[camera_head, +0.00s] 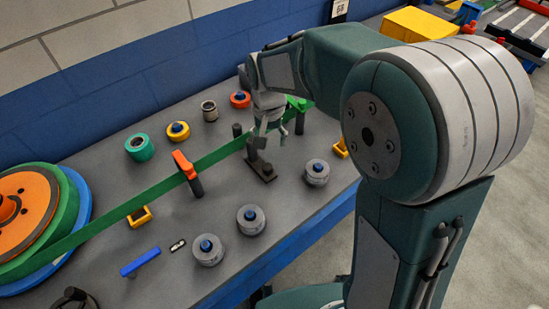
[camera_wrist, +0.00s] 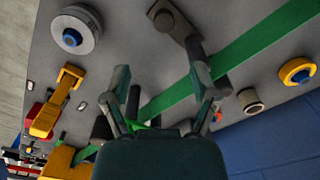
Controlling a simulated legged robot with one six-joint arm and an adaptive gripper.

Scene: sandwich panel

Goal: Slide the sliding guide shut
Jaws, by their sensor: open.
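A dark bracket that looks like the sliding guide (camera_head: 262,171) stands on the grey table beside the green strap, right of the table's middle. In the wrist view a dark plate with a round knob (camera_wrist: 172,20) lies beyond my fingertips, near the strap. My gripper (camera_head: 270,138) is above the table close to the strap and the bracket, partly covering them. In the wrist view my gripper (camera_wrist: 160,72) has its fingers spread, with nothing held between them. I cannot tell whether a finger touches the guide.
The green strap (camera_head: 140,201) runs from an orange and green reel (camera_head: 20,208) past an orange-topped post (camera_head: 187,170). Several grey rollers (camera_head: 250,219) stand along the front. A blue handle (camera_head: 140,263) lies front left. A blue wall (camera_head: 120,105) bounds the back.

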